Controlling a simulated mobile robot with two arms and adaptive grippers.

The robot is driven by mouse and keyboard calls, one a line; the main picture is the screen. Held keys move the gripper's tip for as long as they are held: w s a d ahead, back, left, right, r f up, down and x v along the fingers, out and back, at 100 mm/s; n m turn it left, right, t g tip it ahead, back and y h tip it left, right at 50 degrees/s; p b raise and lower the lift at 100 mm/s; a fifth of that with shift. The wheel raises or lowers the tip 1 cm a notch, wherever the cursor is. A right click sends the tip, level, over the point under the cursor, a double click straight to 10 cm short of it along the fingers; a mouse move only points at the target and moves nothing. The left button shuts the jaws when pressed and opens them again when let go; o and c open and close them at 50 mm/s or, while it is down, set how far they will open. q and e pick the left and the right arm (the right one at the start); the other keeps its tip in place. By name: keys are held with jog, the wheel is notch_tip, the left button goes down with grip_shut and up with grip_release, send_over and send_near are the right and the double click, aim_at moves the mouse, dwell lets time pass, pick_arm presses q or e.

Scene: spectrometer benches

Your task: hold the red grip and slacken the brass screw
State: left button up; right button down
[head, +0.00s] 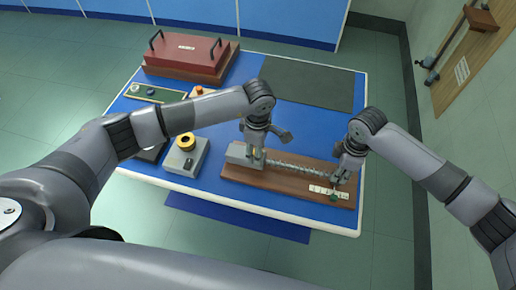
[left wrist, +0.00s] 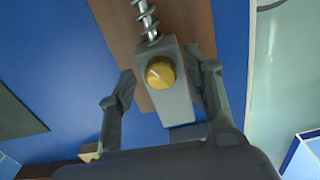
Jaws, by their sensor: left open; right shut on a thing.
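The brass screw (left wrist: 160,72) is a round gold knob on a grey block (left wrist: 178,108) in the left wrist view. The block also shows on the wooden board in the head view (head: 236,153). My left gripper (head: 256,154) is over the block, its open fingers on either side of it and apart from the screw. A coiled spring (head: 297,166) runs right from the block along the board (head: 260,181). My right gripper (head: 340,178) is shut at the board's right end, by a white scale and a small green part (head: 333,197). Its fingers hide what they hold; no red shows there.
The blue bench (head: 225,195) also carries a red case (head: 190,55) with black handles, a dark mat (head: 310,83), a grey device with a yellow ring (head: 186,150) and a green tray (head: 155,94). Bare blue surface lies between the mat and the board.

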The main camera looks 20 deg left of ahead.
jog(key=shift+w+r, duration=0.1)
pick_arm(q)
grip_shut()
dwell(0.5)
jog(key=shift+n, duration=0.3)
jog(key=n, duration=0.4)
jog(key=shift+r+n, duration=0.1)
jog(key=shift+n, duration=0.2)
jog(key=shift+w+n, duration=0.15)
jog(key=shift+n, duration=2.05)
